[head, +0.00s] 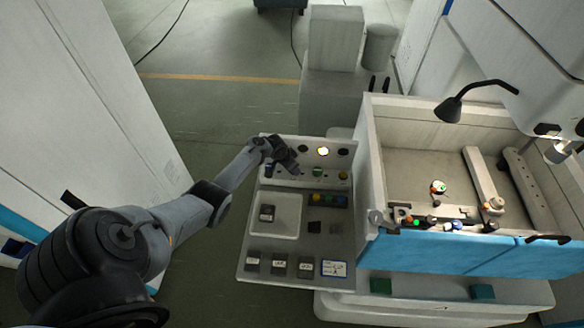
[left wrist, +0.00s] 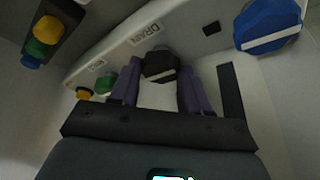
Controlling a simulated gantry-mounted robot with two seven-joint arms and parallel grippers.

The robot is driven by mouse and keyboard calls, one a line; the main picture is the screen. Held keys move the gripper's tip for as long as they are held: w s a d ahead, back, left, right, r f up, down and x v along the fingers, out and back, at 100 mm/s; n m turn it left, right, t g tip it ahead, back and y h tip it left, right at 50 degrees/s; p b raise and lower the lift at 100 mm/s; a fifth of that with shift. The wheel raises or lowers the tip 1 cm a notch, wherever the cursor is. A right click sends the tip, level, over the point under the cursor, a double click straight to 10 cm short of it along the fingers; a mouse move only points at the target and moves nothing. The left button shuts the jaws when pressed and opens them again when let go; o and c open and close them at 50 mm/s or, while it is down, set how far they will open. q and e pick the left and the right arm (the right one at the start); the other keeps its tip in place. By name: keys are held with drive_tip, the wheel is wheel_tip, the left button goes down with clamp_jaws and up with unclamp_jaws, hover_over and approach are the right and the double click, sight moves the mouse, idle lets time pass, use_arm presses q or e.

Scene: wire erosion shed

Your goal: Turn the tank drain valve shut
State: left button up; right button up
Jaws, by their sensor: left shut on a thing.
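The drain valve knob (left wrist: 158,62) is a black many-sided knob with a white pointer line, below a label reading "DRAIN" in the left wrist view. The line lies nearly level in that view, tilted slightly. My left gripper (left wrist: 160,78) has its two purple fingers on either side of the knob and is shut on it. In the head view my left gripper (head: 291,167) reaches the sloped control panel (head: 330,164) and hides the knob. My right gripper is not in view.
A blue knob (left wrist: 268,27) with a white line sits beside the drain knob. A green button (left wrist: 105,84) and a yellow button (left wrist: 84,94) are on its other side. The white tank (head: 368,130) stands right of the panel.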

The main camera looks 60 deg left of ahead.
use_arm(q)
drive_tip(key=o, duration=0.8)
drive_tip(key=shift+s+r+p, duration=0.15)
drive_tip(key=shift+r+p, duration=0.15)
drive_tip(key=shift+r, duration=0.25)
drive_tip(key=p+v, duration=0.2)
drive_tip(key=v, duration=0.7)
drive_tip(key=shift+s+r, duration=0.15)
drive_tip(key=shift+r, duration=0.15)
